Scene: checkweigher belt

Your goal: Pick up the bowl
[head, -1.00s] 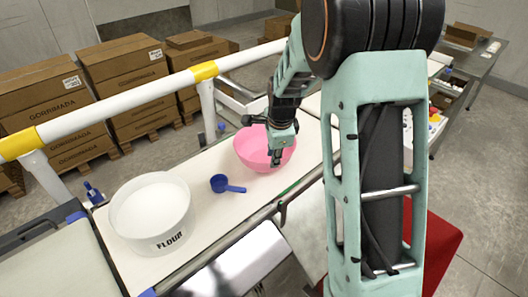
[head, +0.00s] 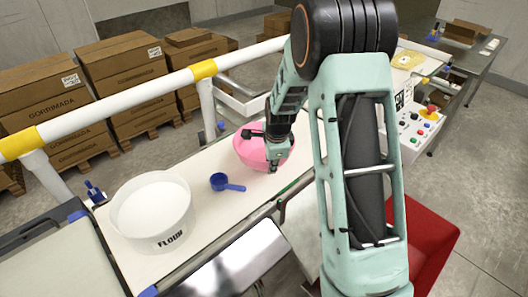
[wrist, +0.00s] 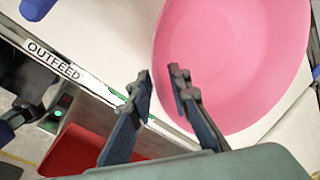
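The pink bowl (head: 250,153) sits on the white belt, and my gripper (head: 273,166) is at its near right side, partly covering it. In the wrist view the bowl (wrist: 240,60) fills the upper right. My gripper (wrist: 161,80) is open there, its fingers a small gap apart. One finger overlaps the bowl's inside and the other is outside, with the rim between them in the picture. I cannot tell whether either finger touches the bowl.
A white flour tub (head: 152,238) and a blue scoop (head: 227,183) stand left of the bowl on the belt (head: 205,215). A white rail (head: 130,95) with yellow bands runs behind. A control box with buttons (head: 420,125) is at the right.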

